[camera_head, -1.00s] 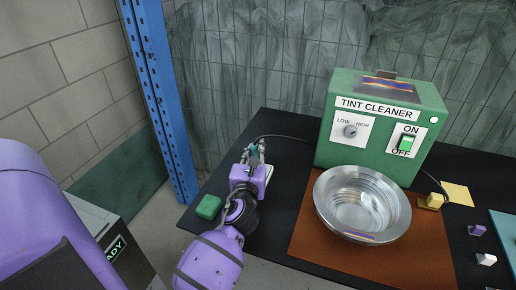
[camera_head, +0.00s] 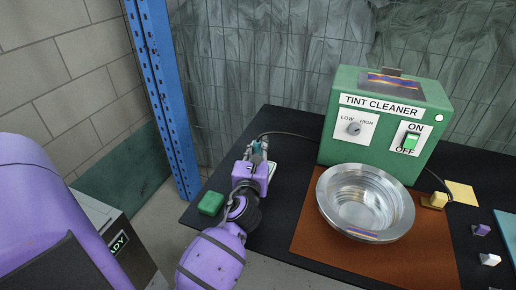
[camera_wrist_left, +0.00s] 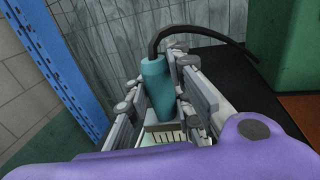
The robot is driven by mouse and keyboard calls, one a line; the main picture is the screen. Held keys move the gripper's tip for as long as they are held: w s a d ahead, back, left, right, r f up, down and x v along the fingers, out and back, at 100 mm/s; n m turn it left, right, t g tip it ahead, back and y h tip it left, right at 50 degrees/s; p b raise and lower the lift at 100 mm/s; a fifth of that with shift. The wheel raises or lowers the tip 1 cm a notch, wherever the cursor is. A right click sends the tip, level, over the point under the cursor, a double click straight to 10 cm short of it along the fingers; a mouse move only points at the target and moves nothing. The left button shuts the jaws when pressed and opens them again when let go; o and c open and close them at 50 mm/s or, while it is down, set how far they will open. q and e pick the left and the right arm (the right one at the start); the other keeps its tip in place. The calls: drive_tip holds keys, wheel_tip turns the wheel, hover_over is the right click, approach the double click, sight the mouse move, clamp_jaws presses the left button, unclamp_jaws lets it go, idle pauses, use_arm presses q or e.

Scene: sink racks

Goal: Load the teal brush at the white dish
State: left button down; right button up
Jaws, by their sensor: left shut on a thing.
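The teal brush (camera_wrist_left: 157,88) stands nearly upright between the fingers of my left gripper (camera_wrist_left: 162,105) in the left wrist view. The gripper is shut on it. A grey block with pale, striped bristles (camera_wrist_left: 165,136) shows below the teal handle. In the head view, the left gripper (camera_head: 254,162) is low over the left part of the black table, with a bit of teal (camera_head: 257,147) at its tip. A pale edge (camera_head: 271,168) shows just right of the gripper, mostly hidden; I cannot tell whether it is the white dish. My right gripper is not in view.
A silver bowl (camera_head: 328,205) sits on a brown mat (camera_head: 303,238) before the green tint cleaner (camera_head: 345,137). A green block (camera_head: 210,203) lies left of my arm. A black cable (camera_head: 288,134) runs behind the gripper. A blue post (camera_head: 160,95) stands at left.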

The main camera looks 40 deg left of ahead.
sight(258, 141)
use_arm(q)
drive_tip(key=shift+f, duration=0.15)
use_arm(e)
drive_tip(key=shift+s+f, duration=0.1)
use_arm(q)
drive_tip(key=shift+f, duration=0.3)
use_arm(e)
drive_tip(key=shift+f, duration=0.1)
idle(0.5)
use_arm(q)
drive_tip(key=shift+f, duration=0.2)
idle(0.8)
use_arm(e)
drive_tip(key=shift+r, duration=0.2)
use_arm(q)
drive_tip(key=shift+r+p, duration=1.1)
drive_tip(key=shift+r, duration=0.6)
drive_tip(key=shift+r+p, duration=1.3)
drive_tip(key=shift+r, duration=0.3)
drive_tip(key=shift+r+p, duration=0.4)
drive_tip(key=shift+r, duration=0.05)
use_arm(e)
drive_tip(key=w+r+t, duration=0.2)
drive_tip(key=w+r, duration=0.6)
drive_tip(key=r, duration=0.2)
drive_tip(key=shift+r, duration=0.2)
